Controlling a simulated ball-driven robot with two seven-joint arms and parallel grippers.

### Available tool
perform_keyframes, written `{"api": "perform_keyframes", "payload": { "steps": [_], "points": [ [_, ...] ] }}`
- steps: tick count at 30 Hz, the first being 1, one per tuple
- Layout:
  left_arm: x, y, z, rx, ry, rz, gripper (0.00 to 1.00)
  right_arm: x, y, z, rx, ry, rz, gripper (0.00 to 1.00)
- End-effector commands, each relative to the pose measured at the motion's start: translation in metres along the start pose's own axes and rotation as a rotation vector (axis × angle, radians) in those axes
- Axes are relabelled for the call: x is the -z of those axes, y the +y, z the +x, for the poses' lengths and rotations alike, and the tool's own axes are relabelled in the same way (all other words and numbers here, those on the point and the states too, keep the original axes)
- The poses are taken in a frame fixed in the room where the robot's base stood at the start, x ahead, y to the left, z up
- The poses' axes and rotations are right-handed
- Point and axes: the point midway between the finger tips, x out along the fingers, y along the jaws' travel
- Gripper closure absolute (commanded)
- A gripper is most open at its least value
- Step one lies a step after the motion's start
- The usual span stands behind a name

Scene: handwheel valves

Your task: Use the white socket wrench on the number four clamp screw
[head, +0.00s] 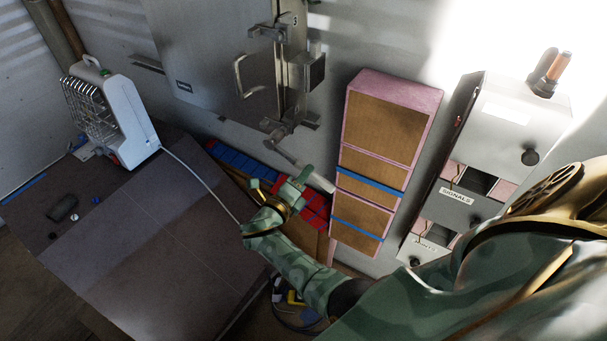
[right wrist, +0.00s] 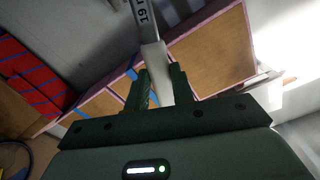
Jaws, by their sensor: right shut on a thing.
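My right gripper (head: 295,184) is shut on the white socket wrench (head: 318,181), in front of the wall below the metal cabinet. In the right wrist view the wrench (right wrist: 154,58) stands between the two fingers (right wrist: 161,84), and its grey upper part bears the number 19. Its far end points up toward the lower clamp bracket (head: 281,130) on the cabinet edge; I cannot tell whether they touch. An upper clamp bracket (head: 266,33) sits higher on the same edge. I cannot make out a number four on any clamp screw. My left gripper is not in view.
A pink-edged shelf box (head: 392,92) stands close right of the gripper, with a grey SIGNALS box (head: 458,195) beyond. Red and blue blocks (head: 313,212) lie below. A white heater (head: 121,110) and a flat grey panel (head: 150,235) are at left. A handle (head: 240,77) juts from the cabinet.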

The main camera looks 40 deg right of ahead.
Motion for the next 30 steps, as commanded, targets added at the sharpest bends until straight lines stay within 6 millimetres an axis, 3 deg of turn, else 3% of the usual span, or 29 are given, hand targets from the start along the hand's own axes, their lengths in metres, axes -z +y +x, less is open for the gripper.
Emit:
{"api": "perform_keyframes", "payload": {
  "steps": [30],
  "points": [
    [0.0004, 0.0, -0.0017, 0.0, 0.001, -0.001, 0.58, -0.0009, -0.0002, 0.0088, 0.002, -0.001, 0.0, 1.0]
  ]
}}
